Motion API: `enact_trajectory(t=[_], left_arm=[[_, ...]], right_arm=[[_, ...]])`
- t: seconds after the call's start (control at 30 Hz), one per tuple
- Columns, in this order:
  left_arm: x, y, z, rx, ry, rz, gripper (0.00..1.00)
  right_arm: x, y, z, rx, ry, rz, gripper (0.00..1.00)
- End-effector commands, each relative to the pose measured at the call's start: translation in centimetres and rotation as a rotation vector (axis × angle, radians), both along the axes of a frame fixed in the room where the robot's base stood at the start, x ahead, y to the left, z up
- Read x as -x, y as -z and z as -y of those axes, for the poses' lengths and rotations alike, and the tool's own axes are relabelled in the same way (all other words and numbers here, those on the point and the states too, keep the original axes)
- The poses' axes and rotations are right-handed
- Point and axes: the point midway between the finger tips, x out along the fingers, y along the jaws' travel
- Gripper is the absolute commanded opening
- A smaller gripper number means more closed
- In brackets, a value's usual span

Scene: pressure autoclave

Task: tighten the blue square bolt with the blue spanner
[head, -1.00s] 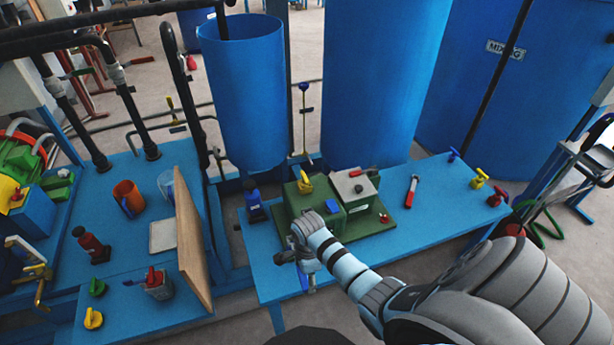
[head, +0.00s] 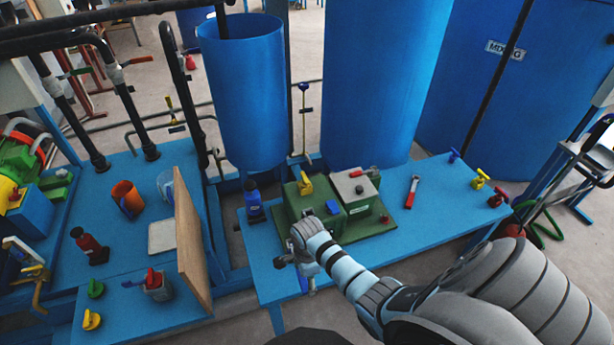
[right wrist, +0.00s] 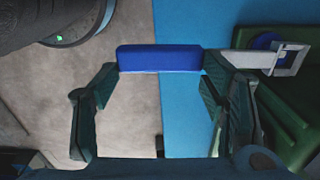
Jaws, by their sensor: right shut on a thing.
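The blue spanner shows in the right wrist view with a blue handle (right wrist: 160,58), a grey shaft running right and a square ring head (right wrist: 291,59). My right gripper (right wrist: 158,74) is shut on the handle. In the head view my right gripper (head: 291,256) is at the front left of the green block (head: 315,222), over the table's front edge. The blue bolt (head: 333,207) is on the green block. In the right wrist view a blue round part (right wrist: 263,40) shows beside the ring head, partly covered by the spanner; I cannot tell whether they touch. My left gripper is out of view.
The blue table (head: 430,222) carries a red-handled tool (head: 412,191) and several coloured valve handles at its right end. A wooden board (head: 190,245) stands upright on the left bench. Blue tanks rise behind.

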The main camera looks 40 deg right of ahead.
Motion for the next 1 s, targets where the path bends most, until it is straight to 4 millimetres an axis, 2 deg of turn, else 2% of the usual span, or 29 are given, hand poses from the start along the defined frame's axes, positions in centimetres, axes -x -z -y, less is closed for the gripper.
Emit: enact_trajectory(t=[1.0], left_arm=[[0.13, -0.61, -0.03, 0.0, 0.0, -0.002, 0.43]], right_arm=[[0.02, 0.04, 0.0, -0.001, 0.0, 0.001, 0.34]])
